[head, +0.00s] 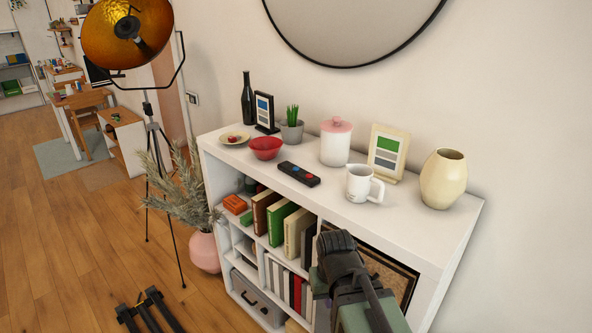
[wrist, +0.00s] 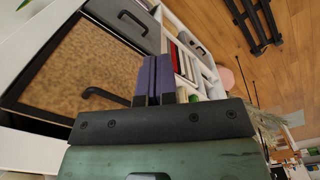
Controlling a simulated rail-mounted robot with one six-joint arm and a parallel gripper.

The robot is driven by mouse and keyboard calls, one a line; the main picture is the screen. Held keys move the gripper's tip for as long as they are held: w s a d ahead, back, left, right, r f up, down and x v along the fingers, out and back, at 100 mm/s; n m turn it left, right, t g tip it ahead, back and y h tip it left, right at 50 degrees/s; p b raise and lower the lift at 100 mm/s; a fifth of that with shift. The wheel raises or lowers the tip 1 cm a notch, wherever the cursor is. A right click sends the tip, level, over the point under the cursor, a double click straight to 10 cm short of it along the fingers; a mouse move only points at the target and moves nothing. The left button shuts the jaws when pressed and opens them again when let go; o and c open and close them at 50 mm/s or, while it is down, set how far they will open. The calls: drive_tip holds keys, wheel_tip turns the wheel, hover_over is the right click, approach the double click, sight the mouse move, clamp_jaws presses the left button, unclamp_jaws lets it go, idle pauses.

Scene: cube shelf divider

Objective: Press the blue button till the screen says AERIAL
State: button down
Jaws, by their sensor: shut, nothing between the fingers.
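A dark control box (head: 299,173) lies on the white shelf top, with a small blue button (head: 295,169) and a red one (head: 309,177). Two framed panels stand near the wall: a black one (head: 264,111) with a blue band and a cream one (head: 387,152) with a green band. Any writing on them is too small to read. In the wrist view my gripper (wrist: 153,75) is shut and empty, its purple fingers together in front of the shelf's open side. In the head view my arm is at the lower right, below the shelf top; the fingertips cannot be made out.
A white pitcher (head: 360,184), a pink-lidded jar (head: 335,142), a red bowl (head: 266,148) and a cream vase (head: 443,179) stand around the box. Shelf compartments below hold books (head: 280,222). A lamp stands at the left. The shelf top in front of the box is clear.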

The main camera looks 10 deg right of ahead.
drive_tip(key=shift+r, duration=0.1)
wheel_tip(320, 180, up, 23)
drive_tip(key=m+t+y+p, duration=0.2)
drive_tip(key=m+t+p, duration=0.6)
drive_tip(key=p, duration=1)
hover_over(298, 168)
drive_tip(key=n+t, duration=0.1)
drive_tip(key=shift+w, duration=0.1)
wheel_tip(298, 168, down, 9)
drive_tip(key=b, duration=0.9)
